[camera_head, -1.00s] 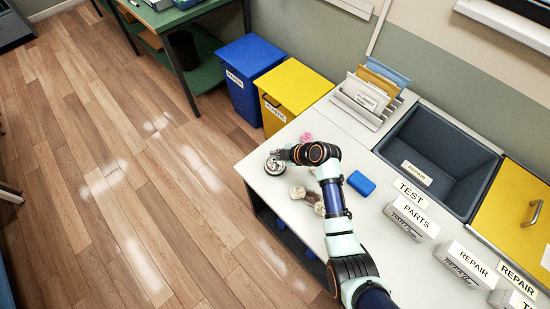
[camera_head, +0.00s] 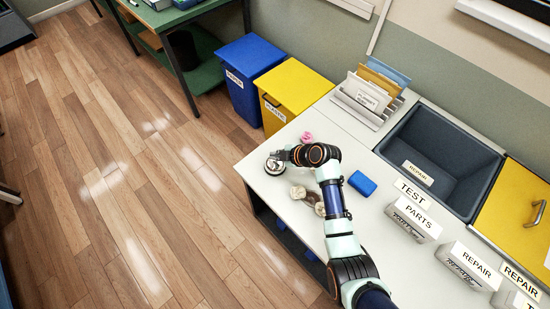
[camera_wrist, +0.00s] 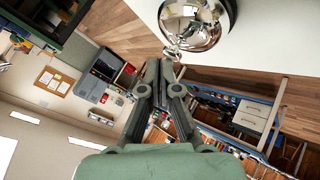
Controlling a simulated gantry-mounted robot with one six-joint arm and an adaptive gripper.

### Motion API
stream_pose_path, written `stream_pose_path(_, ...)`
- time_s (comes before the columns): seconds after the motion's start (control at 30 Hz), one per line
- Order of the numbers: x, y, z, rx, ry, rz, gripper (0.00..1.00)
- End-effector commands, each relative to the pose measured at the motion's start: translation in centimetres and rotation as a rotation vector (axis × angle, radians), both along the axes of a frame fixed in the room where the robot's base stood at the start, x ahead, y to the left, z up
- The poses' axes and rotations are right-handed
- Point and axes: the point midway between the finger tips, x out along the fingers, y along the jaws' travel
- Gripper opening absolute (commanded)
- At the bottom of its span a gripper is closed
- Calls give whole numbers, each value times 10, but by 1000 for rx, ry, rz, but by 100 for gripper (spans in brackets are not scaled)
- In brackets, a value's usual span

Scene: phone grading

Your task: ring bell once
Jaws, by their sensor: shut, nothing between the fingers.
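The bell (camera_head: 274,166) is a shiny silver dome on a dark base, near the left edge of the white counter. In the wrist view its chrome dome (camera_wrist: 196,24) fills the top middle, with a small round metal part at its lower edge. My gripper (camera_head: 281,154) reaches over the counter from the right, right at the bell. In the wrist view my gripper (camera_wrist: 160,64) is shut and empty, its fingertips just short of the dome. I cannot tell whether they touch it.
Beside the bell lie a pink item (camera_head: 306,138), a blue block (camera_head: 362,183) and small beige items (camera_head: 298,193). A grey repair bin (camera_head: 440,160) is set at the right. Blue (camera_head: 250,60) and yellow (camera_head: 292,88) bins stand behind the counter.

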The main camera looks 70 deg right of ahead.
Motion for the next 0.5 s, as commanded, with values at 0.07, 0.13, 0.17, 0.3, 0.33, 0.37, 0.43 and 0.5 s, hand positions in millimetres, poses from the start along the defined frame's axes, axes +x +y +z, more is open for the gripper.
stream_pose_path(0.07, 0, 0, -2, 0, 0, 0, 0)
stream_pose_path(0.13, 0, 0, -3, 0, 0, 0, 0)
stream_pose_path(0.17, 0, 0, -3, 0, 0, 0, 0)
stream_pose_path(0.3, 0, 0, -5, 0, 0, 0, 0)
stream_pose_path(0.33, 0, 0, -5, 0, 0, 0, 0)
stream_pose_path(0.37, 0, 0, -5, 0, 0, 0, 0)
stream_pose_path(0.43, 0, 0, -6, 0, 0, 0, 0)
stream_pose_path(0.5, 0, 0, -7, 0, 0, 0, 0)
